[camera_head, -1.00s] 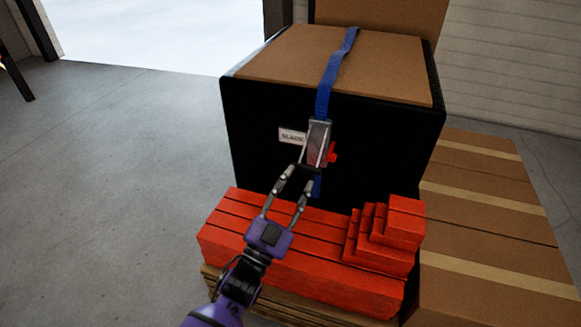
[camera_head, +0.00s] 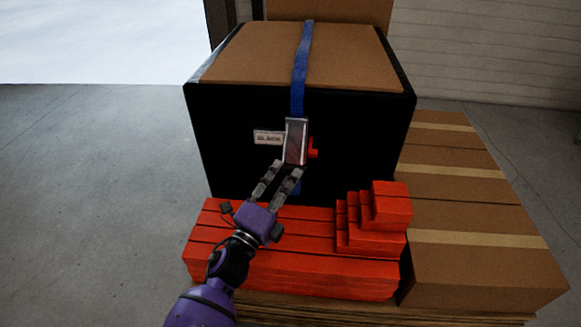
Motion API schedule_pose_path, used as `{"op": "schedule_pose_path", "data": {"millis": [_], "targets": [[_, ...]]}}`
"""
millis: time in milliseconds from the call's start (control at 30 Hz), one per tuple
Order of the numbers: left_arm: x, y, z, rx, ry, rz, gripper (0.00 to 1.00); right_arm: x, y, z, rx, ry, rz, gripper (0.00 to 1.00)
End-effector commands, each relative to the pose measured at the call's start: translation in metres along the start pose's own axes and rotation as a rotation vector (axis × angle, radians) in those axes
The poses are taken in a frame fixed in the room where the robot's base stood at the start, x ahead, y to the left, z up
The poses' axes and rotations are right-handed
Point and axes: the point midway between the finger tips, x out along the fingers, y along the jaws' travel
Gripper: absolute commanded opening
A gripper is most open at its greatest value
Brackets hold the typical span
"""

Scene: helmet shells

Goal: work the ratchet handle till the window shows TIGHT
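The ratchet handle (camera_head: 296,142), a grey metal piece on a blue strap (camera_head: 301,75), hangs down the front of a black crate (camera_head: 235,150). A small red lever (camera_head: 313,149) sticks out at its right. The window (camera_head: 268,138) is a white label left of the handle; its lettering is blurred now and looks like SLACK. My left gripper (camera_head: 288,168) has its two fingers apart, with tips at the handle's lower end. I cannot tell whether they touch it, and I see nothing clamped between them. My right gripper is not in view.
Brown cartons (camera_head: 465,195) stand at the right. The floor (camera_head: 90,200) at the left is clear.

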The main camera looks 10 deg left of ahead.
Motion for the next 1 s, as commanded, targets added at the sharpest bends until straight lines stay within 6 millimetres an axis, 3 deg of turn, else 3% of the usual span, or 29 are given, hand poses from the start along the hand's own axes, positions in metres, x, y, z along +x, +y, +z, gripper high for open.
{"op": "schedule_pose_path", "data": {"millis": [233, 600, 867, 1000], "targets": [[0.035, 0.000, 0.000, -0.002, -0.001, 0.000, 0.34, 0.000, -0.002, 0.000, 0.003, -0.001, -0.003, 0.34], [0.042, 0.000, 0.001, -0.003, -0.001, 0.001, 0.34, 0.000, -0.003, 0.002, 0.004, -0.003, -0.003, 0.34], [0.041, 0.000, 0.001, -0.003, -0.001, 0.001, 0.01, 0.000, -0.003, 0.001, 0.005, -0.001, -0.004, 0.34], [0.041, 0.000, 0.001, -0.003, -0.001, 0.001, 0.00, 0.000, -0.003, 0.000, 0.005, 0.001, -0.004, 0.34]]}}
